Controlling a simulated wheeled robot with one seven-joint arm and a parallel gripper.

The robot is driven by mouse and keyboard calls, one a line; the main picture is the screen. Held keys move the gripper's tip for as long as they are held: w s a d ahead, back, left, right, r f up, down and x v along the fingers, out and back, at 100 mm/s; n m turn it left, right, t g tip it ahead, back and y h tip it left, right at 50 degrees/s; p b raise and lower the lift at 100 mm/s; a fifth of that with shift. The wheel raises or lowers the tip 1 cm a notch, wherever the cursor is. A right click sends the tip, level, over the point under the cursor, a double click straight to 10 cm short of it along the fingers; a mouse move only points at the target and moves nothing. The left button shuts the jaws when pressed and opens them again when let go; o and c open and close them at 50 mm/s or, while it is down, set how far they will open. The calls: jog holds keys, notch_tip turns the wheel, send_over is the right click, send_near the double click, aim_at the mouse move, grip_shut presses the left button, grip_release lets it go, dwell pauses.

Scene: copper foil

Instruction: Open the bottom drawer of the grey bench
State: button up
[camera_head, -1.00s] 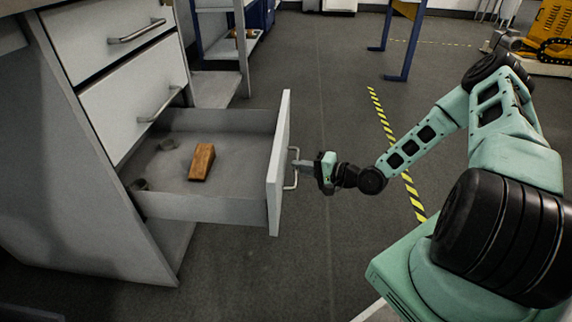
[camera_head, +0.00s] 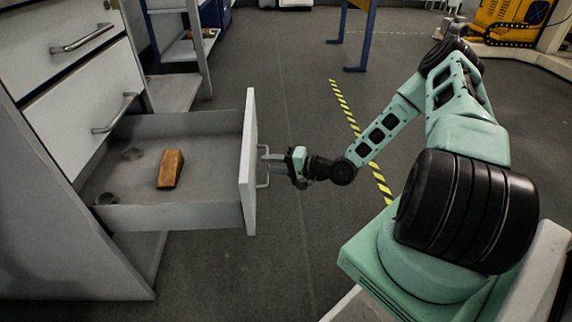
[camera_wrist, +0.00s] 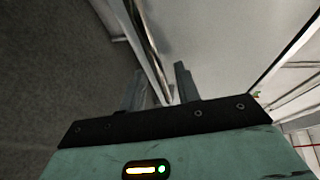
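The grey bench (camera_head: 30,205) stands at the left in the head view. Its bottom drawer (camera_head: 175,217) is pulled well out, with its inside showing. The drawer's white front (camera_head: 248,185) faces right and carries a metal bar handle (camera_head: 263,182). My gripper (camera_head: 272,157) is at this handle, reaching in from the right, and appears shut on it. In the wrist view the handle bar (camera_wrist: 148,45) runs between the two fingers (camera_wrist: 161,82). The exact contact is hard to see there.
A brown wooden block (camera_head: 171,168) and small dark round items lie in the drawer. Two closed drawers with handles (camera_head: 82,38) sit above. A shelf unit (camera_head: 180,90) stands behind the bench. The floor (camera_head: 300,70) right of the drawer is clear, with a yellow-black stripe (camera_head: 357,130).

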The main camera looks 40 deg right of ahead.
jog(key=p+v, duration=0.5)
jog(key=v, duration=1.2)
jog(key=shift+p, duration=0.4)
jog(key=shift+d, duration=0.1)
